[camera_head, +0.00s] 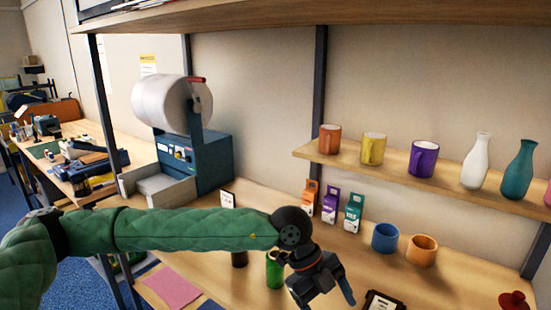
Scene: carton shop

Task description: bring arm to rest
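My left arm, in a green quilted sleeve, reaches in from the left across the head view, over the workbench. Its dark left gripper (325,286) hangs over the front of the bench, tilted down, just right of a green can (274,270). Nothing is clearly seen held in it. The angle does not show whether the fingers are apart or closed. My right gripper is not in view.
The workbench (345,262) holds a blue mug (385,237), an orange mug (421,250), small cartons (330,204), a pink sheet (172,287) and a blue machine with a white roll (165,103). A shelf (395,176) with mugs and vases is behind.

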